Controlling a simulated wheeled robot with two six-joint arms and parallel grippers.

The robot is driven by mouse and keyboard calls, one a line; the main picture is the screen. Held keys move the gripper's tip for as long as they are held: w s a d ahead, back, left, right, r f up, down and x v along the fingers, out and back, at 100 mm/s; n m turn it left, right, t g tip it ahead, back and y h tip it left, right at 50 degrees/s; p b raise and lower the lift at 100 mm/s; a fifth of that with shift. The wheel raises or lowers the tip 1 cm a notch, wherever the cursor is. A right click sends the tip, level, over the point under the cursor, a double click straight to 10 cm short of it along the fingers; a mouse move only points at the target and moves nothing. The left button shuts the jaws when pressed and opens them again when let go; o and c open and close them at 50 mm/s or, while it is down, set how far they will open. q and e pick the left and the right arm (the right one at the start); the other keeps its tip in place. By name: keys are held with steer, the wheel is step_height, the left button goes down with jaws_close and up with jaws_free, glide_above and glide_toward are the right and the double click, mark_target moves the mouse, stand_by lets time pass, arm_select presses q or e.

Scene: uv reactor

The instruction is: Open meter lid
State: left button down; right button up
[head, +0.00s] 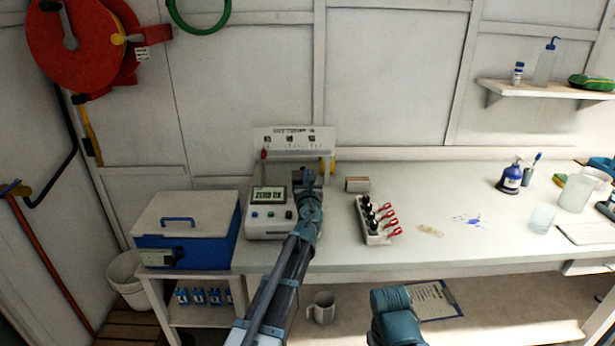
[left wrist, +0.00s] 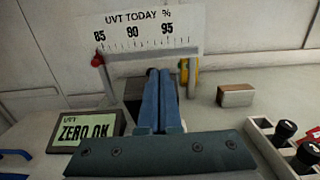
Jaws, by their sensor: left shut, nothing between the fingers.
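The meter (head: 268,228) is a pale box at the left end of the bench, with a screen (head: 268,194) reading "ZERO OK". The screen also shows in the left wrist view (left wrist: 86,131). A scale plate marked "UVT TODAY %" (left wrist: 150,32) stands at its back. My left gripper (head: 309,178) is over the right part of the meter; its blue fingers (left wrist: 160,75) are together and empty. A dark block (left wrist: 133,94) shows behind and beside the fingers. The fingers hide much of it, so I cannot tell the lid's position or any contact.
A rack of black-capped vials with red clips (head: 373,220) stands right of the meter. A small brown block (head: 357,184) lies behind it. A blue cooler box (head: 187,228) stands left. The bench centre is mostly clear. Part of my right arm shows at the bottom.

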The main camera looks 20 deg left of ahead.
stand_by(0.8)
arm_select(q)
steer(key=s+d+r+p, duration=0.2)
steer(key=s+r+p, duration=0.2)
steer(key=s, duration=0.4)
steer(key=shift+s+d, duration=0.3)
steer(key=shift+s, duration=0.1)
